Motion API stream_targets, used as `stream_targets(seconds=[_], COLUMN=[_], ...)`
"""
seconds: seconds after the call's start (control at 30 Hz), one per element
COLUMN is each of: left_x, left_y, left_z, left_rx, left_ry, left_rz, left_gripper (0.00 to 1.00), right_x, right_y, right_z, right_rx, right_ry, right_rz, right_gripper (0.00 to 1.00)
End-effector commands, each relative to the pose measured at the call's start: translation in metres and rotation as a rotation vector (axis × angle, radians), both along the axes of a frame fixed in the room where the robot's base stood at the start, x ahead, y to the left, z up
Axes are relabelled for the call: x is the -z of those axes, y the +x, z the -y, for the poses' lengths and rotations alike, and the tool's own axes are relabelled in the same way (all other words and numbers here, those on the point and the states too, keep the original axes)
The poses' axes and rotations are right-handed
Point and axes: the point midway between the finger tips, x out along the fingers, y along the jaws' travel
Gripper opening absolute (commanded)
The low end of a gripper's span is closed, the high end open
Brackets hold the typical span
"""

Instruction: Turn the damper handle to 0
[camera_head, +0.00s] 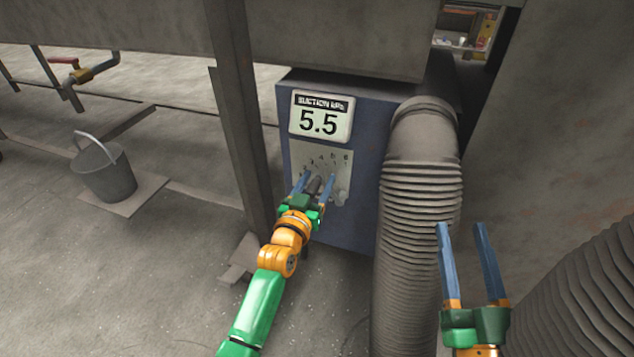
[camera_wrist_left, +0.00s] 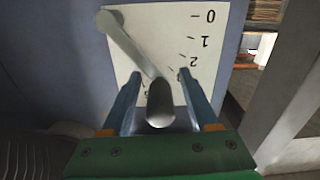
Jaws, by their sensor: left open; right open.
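The grey damper handle (camera_wrist_left: 160,103) is a lever running from a pivot at the upper left of the white dial plate (camera_wrist_left: 190,28) to a rounded knob. The wrist view shows the scale inverted, with 0, 1 and 2 at the right. My left gripper (camera_head: 315,178) is open at the plate, its blue fingers on either side of the handle's knob (camera_head: 314,184); contact cannot be told. The display (camera_head: 320,117) on the blue box reads 5.5. My right gripper (camera_head: 462,226) is open and empty, right of the ribbed hose.
A ribbed grey hose (camera_head: 420,210) stands just right of the blue box (camera_head: 365,115). A metal post (camera_head: 240,130) stands close to its left. The floor at the lower left is mostly clear.

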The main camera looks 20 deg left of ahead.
Motion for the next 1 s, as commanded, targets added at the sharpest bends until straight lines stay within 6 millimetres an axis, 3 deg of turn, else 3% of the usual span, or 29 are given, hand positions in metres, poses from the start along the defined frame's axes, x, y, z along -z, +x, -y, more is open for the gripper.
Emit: stream_targets(seconds=[0.17,0.3,0.4,1.0], left_x=[-0.0002,-0.0002,-0.0002,0.001], left_y=[0.0,-0.0001,-0.0001,-0.0003], left_z=[0.0,0.0,0.0,-0.0005], left_rx=[0.0,0.0,0.0,-0.001], left_ry=[0.0,0.0,0.0,0.002], left_rz=[0.0,0.0,0.0,-0.002], left_gripper=[0.58,0.2,0.0,0.0], right_x=[0.0,0.0003,0.0004,0.0012], right_y=[0.0001,0.0001,0.0001,0.0003], right_z=[0.0,0.0,0.0001,0.0001], right_rx=[0.0,0.0,0.0,0.0], right_ry=[0.0,0.0,0.0,-0.001], right_rz=[-0.001,-0.002,-0.002,-0.005], right_gripper=[0.5,0.5,0.5,0.5])
